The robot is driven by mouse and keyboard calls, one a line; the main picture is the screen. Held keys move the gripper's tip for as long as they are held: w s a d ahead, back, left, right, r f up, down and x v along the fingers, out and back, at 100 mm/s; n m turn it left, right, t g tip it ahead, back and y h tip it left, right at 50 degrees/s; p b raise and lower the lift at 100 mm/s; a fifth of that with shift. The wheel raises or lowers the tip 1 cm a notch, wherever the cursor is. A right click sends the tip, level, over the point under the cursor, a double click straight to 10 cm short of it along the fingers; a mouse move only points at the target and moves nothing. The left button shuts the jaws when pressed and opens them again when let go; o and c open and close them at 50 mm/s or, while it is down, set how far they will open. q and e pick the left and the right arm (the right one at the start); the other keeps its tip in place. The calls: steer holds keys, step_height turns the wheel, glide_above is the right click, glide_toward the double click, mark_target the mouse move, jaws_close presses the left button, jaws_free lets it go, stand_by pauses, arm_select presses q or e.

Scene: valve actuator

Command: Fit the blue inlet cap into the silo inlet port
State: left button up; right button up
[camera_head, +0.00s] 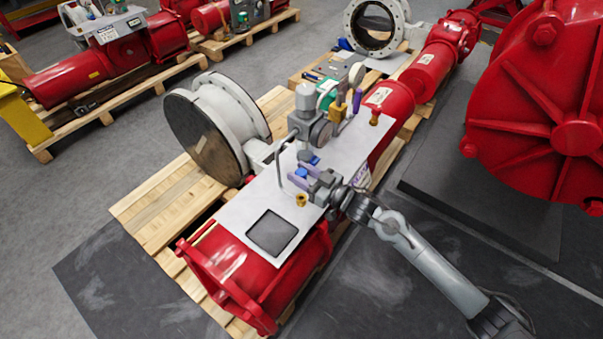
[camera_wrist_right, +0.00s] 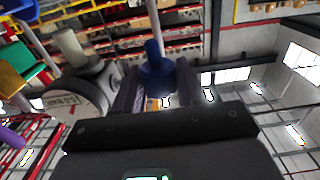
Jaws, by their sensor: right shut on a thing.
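My right gripper (camera_head: 303,170) is over the light grey panel (camera_head: 240,205) on the red actuator. It is shut on the blue inlet cap (camera_head: 301,173). In the right wrist view the blue cap (camera_wrist_right: 157,68) stands between the two dark fingers (camera_wrist_right: 158,92), with its narrower end pointing up in the picture. The grey valve assembly with a round gauge (camera_head: 320,132) is just behind the gripper in the head view. It also shows at the left of the wrist view (camera_wrist_right: 72,100). I cannot make out the silo inlet port. My left gripper is not in view.
A brass fitting (camera_head: 301,200) is near the gripper on the panel. A grey pipe (camera_head: 279,168) rises close to its left. Yellow and purple parts (camera_head: 338,112) and a green part (camera_head: 327,92) are further back. A dark square (camera_head: 272,231) lies on the panel's front.

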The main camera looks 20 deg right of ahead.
steer(key=shift+r, duration=0.1)
steer(key=shift+f+b, duration=0.8)
steer(key=shift+f, duration=0.85)
steer(key=shift+f+b, duration=0.7)
steer(key=shift+f, duration=0.6)
steer(key=shift+p, duration=0.4)
steer(key=shift+p, duration=0.4)
steer(key=shift+f, duration=0.1)
